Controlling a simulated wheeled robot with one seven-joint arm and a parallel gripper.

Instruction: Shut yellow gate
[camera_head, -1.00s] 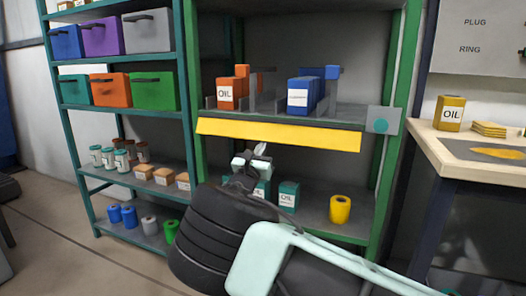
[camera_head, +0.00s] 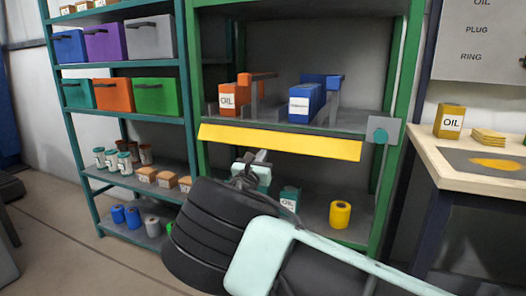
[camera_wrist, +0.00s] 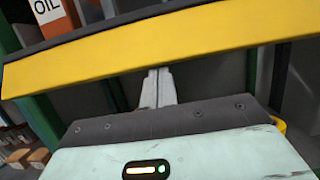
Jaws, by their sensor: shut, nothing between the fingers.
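The yellow gate (camera_head: 279,141) is a long flat bar along the front edge of the middle shelf of the green rack. It also fills the upper part of the wrist view (camera_wrist: 160,52), running across the picture. My gripper (camera_head: 260,157) is shut and empty, just below and in front of the gate near its middle-left. In the wrist view the closed fingertips (camera_wrist: 158,75) reach up to the gate's lower edge; I cannot tell whether they touch it. A grey plate with a teal disc (camera_head: 381,135) sits at the gate's right end.
Orange oil cans (camera_head: 228,98) and blue cans (camera_head: 303,102) stand behind the gate between grey dividers. A teal can (camera_head: 290,198) and a yellow roll (camera_head: 340,214) are on the shelf below. A workbench (camera_head: 440,160) stands at right.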

